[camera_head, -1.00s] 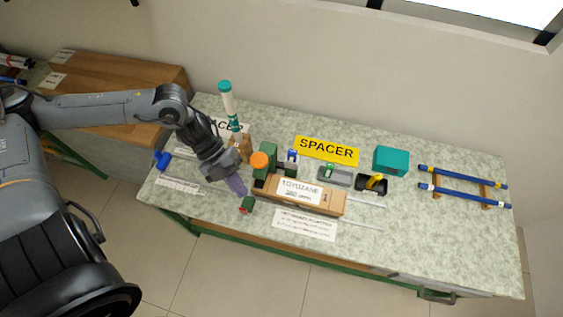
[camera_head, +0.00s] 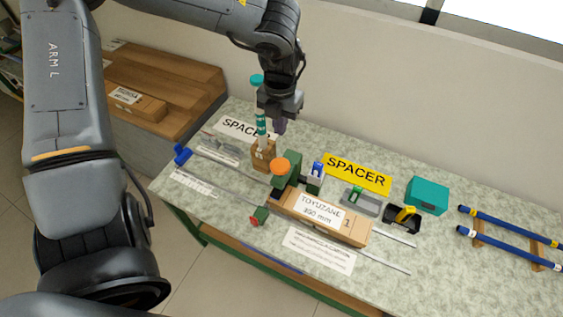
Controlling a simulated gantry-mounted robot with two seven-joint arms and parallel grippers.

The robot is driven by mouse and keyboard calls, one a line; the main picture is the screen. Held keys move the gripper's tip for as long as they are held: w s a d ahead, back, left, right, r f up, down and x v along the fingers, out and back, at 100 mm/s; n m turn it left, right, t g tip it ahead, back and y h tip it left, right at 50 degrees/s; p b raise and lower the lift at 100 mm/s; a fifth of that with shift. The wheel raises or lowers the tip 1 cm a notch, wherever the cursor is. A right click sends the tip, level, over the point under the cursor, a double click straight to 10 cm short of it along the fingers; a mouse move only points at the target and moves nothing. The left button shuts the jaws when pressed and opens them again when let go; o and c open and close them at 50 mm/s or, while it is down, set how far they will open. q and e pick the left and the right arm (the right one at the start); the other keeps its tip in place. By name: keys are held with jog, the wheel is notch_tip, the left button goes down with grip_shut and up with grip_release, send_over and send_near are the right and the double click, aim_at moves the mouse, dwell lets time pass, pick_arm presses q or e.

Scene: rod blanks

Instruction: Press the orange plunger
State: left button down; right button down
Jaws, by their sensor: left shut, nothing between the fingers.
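The orange plunger (camera_head: 281,166) is a round orange cap beside a green block (camera_head: 292,172) at the left end of a wooden piece labelled TOYUZANE 350 mm (camera_head: 320,214). My left gripper (camera_head: 280,127) points downward, shut and empty. In the picture it is just above the orange cap and apart from it. My right gripper is out of view.
On the bench (camera_head: 230,222) lie a yellow SPACER sign (camera_head: 357,173), a teal box (camera_head: 427,194), a black tray (camera_head: 403,220) and blue rods (camera_head: 505,247) on wooden rests at the right. A small green and red piece (camera_head: 259,216) is at the front edge.

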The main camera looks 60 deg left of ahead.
aim_at(279, 164)
pick_arm(q)
jog(key=shift+f, duration=0.1)
dwell(0.3)
notch_tip(279, 164, down, 14)
jog(key=shift+r, duration=0.1)
dwell(0.6)
notch_tip(279, 164, down, 6)
jog(key=b, duration=0.6)
jog(key=shift+r, duration=0.25)
jog(key=shift+s+a, duration=0.1)
jog(key=shift+a, duration=0.05)
jog(key=shift+f, duration=0.1)
